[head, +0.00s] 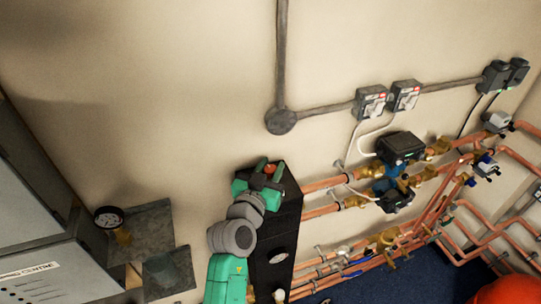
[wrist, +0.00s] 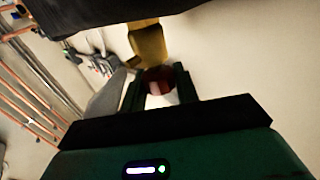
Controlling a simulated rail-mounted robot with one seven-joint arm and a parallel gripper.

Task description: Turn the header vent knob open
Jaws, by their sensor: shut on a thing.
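The header vent knob (wrist: 158,80) is a small dark red cap below a brass body (wrist: 148,42) in the wrist view. My gripper (wrist: 159,84) is shut on the knob, with one dark finger on each side of it. In the head view, a red-orange part (head: 270,168) shows at the top of the black header, between the green parts of my gripper (head: 266,178). The finger contact is partly hidden there by my wrist. I cannot tell the knob's turn angle.
The tall black header (head: 290,215) stands against the wall, with copper pipes (head: 325,184) and brass valves running right from it. A pressure gauge (head: 108,217) and grey cabinet (head: 30,230) are at left. The wall above is mostly clear.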

